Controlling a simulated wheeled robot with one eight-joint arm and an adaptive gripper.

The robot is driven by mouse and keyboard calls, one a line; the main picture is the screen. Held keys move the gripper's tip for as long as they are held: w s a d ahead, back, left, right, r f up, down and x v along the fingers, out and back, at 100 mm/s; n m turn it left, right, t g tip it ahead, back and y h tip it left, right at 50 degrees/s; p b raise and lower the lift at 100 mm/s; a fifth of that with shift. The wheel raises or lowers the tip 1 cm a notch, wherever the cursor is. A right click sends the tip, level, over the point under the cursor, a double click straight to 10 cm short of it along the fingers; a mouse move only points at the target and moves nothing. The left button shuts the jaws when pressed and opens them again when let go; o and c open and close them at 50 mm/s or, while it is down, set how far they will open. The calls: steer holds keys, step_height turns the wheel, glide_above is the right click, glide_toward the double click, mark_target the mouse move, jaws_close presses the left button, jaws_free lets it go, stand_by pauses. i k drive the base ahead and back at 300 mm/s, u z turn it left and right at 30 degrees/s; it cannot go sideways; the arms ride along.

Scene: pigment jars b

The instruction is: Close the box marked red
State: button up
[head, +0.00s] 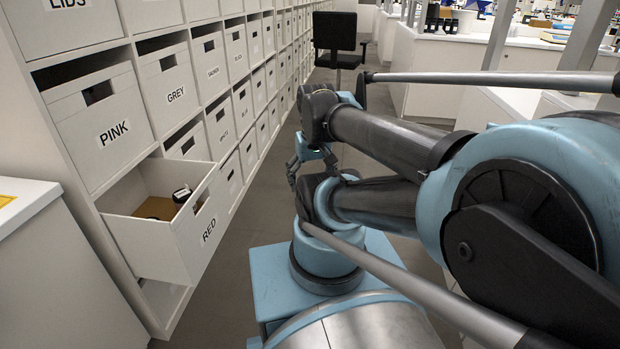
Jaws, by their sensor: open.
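The box marked RED (200,235) is a white drawer-like box in the lower part of the shelving at left. It is pulled out of its slot, and its open top shows. Inside lie a yellow-brown item (155,208) and a small black and white object (181,193). My gripper (304,166) is to the right of the box, partly hidden behind my arm. It is apart from the box, and I see nothing held in it.
White shelving holds rows of labelled boxes, such as PINK (112,133) above the red one and GREY (172,92). A white counter (28,225) stands at lower left. A black chair (336,38) stands down the aisle. Grey floor (245,222) is clear between shelving and my base.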

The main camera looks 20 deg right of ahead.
mark_target(178, 248)
steer(key=z, duration=0.2)
steer(key=k, duration=2.1)
steer(key=u, duration=0.7)
steer(key=i, duration=1)
steer(key=z, duration=0.05)
